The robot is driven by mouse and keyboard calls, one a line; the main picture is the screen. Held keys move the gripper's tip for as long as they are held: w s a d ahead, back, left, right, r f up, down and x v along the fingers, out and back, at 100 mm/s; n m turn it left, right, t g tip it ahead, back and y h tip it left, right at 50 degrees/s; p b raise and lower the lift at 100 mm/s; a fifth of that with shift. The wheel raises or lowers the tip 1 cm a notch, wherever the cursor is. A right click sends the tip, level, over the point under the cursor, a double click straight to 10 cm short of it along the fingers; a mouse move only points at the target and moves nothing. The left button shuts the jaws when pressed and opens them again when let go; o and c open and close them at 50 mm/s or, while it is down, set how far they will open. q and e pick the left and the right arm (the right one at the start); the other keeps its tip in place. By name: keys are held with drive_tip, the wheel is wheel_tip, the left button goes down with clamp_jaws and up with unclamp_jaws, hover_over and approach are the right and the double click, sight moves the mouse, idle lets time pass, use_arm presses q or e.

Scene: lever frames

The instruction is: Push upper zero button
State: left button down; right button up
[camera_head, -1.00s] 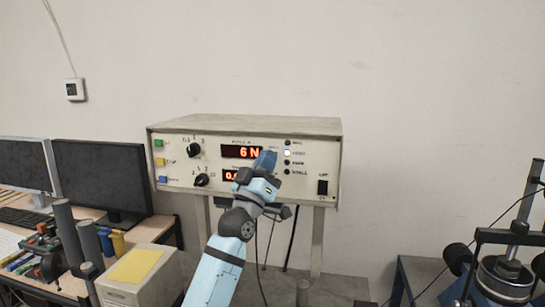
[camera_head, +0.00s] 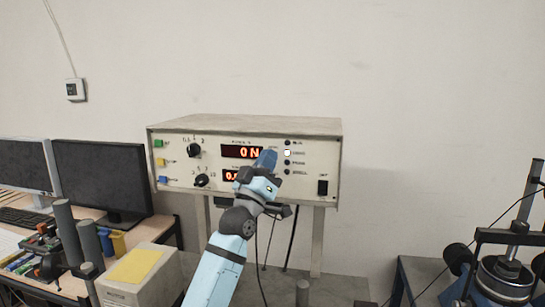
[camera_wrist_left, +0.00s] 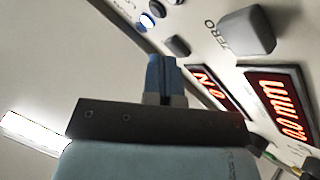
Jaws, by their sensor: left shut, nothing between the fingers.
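My left gripper (camera_head: 267,157) is shut and empty, its tip at the front panel just right of the upper red display (camera_head: 241,151), which reads 0 N. In the left wrist view the blue fingers (camera_wrist_left: 165,75) point at the small grey upper zero button (camera_wrist_left: 177,46), in line with the 0 N display (camera_wrist_left: 216,92). I cannot tell whether the tip touches it. In the head view the gripper hides that button. A larger grey button marked ZERO (camera_wrist_left: 248,32) sits beside the mm display (camera_wrist_left: 280,103). My right gripper is not in view.
The control box (camera_head: 243,124) stands on legs against the wall. Its panel has two black knobs (camera_head: 194,150), coloured buttons at left, round indicators (camera_head: 287,153) and a black switch (camera_head: 323,187). Monitors (camera_head: 100,180) stand left; a test machine (camera_head: 503,275) stands right.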

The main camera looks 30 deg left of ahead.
use_arm(q)
drive_tip(key=shift+s, duration=0.1)
drive_tip(key=shift+s+d, duration=0.2)
drive_tip(key=shift+s, duration=0.45)
drive_tip(key=shift+s+d+p, duration=0.2)
drive_tip(key=shift+s+p, duration=0.15)
drive_tip(key=shift+s, duration=0.45)
drive_tip(key=shift+s+d+p, duration=0.2)
drive_tip(key=shift+s+p, duration=0.1)
drive_tip(key=shift+s, duration=0.55)
drive_tip(key=shift+s+d+p, duration=0.2)
drive_tip(key=shift+s+p, duration=0.15)
drive_tip(key=shift+s, duration=0.45)
drive_tip(key=shift+f, duration=0.1)
